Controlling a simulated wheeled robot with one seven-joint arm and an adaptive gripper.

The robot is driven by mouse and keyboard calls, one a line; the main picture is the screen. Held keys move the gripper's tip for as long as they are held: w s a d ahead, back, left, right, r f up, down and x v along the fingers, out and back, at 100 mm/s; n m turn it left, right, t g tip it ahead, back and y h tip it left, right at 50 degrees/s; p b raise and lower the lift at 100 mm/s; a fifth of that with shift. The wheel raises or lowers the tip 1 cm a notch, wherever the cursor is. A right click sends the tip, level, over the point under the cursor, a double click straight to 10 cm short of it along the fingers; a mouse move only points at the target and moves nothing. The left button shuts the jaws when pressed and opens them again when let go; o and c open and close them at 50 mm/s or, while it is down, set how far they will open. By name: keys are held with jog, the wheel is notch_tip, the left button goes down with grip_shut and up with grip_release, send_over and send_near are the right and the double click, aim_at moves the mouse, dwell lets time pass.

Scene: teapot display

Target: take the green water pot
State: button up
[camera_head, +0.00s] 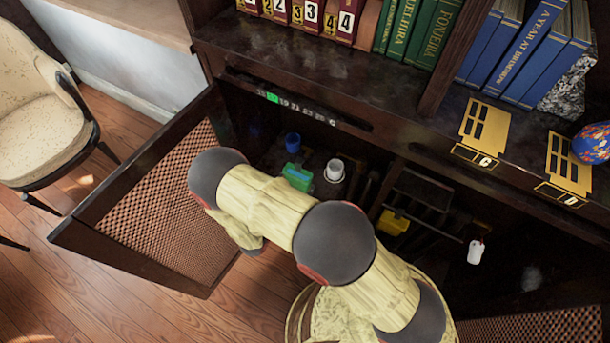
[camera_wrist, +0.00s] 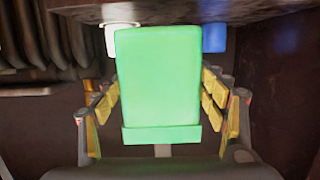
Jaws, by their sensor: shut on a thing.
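The green water pot (camera_wrist: 160,85) is a boxy, plain green block with a wider band along its lower edge in the wrist view. It fills the space between the yellow-and-grey fingers of my gripper (camera_wrist: 162,100), which are shut on it from both sides. In the head view the green pot (camera_head: 297,177) is inside the open lower cabinet, between a blue cup (camera_head: 292,140) and a white cup (camera_head: 335,170). My arm hides the gripper there. I cannot tell whether the pot touches the surface under it.
The cabinet door (camera_head: 160,200) stands open at the left. A dark shelf edge runs above the opening. A yellow item (camera_head: 393,222) and a rack-like dark structure are to the right. In the wrist view the white cup (camera_wrist: 121,38) and blue cup (camera_wrist: 214,38) stand behind the pot.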

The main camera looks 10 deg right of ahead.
jog(key=f+v, duration=0.1)
jog(key=v, duration=0.6)
jog(key=shift+s+a+f, duration=0.2)
jog(key=shift+s, duration=0.1)
dwell(0.4)
